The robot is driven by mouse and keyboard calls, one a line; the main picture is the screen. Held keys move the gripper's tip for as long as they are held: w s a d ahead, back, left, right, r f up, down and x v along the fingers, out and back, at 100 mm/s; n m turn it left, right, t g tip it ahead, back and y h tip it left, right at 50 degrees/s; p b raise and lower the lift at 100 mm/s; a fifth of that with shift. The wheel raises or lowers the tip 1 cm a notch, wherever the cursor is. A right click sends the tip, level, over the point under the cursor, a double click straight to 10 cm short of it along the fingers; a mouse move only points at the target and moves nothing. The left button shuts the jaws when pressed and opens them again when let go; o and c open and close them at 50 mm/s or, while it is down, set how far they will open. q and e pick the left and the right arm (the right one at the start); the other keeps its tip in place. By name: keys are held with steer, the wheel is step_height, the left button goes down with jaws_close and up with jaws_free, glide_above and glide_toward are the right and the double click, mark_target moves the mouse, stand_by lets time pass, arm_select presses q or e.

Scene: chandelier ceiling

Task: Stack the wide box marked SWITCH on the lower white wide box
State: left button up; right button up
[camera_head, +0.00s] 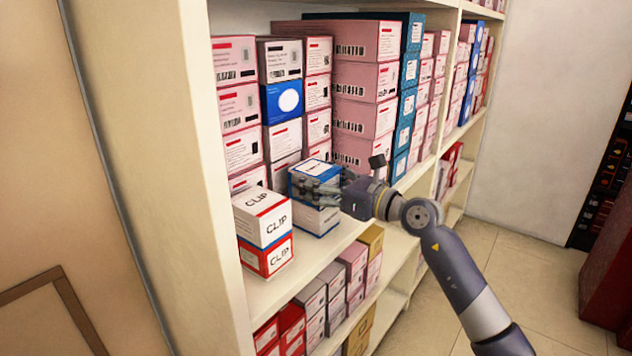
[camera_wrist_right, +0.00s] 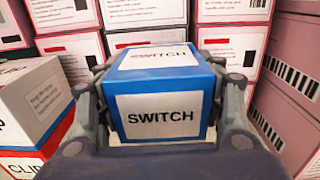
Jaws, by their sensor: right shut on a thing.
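The wide box marked SWITCH, blue with white labels, shows in the right wrist view (camera_wrist_right: 160,114) and in the head view (camera_head: 318,170). My right gripper (camera_head: 320,187) is shut on it, one finger on each side, as the right wrist view (camera_wrist_right: 160,110) also shows. In the head view the SWITCH box is directly above a lower white wide box (camera_head: 318,220) with blue edges. I cannot tell whether the two touch, as the gripper covers part of the gap. The lower box is almost wholly hidden in the wrist view. My left gripper is not in view.
Two stacked CLIP boxes (camera_head: 264,217) stand just left of the SWITCH stack. Tall stacks of pink and white boxes (camera_head: 240,110) fill the shelf behind. The shelf's side panel (camera_head: 165,150) is at left. A lower shelf holds more boxes (camera_head: 312,305). Open floor (camera_head: 510,270) lies at right.

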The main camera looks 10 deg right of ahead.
steer(key=o, duration=1.1)
steer(key=shift+r, duration=0.1)
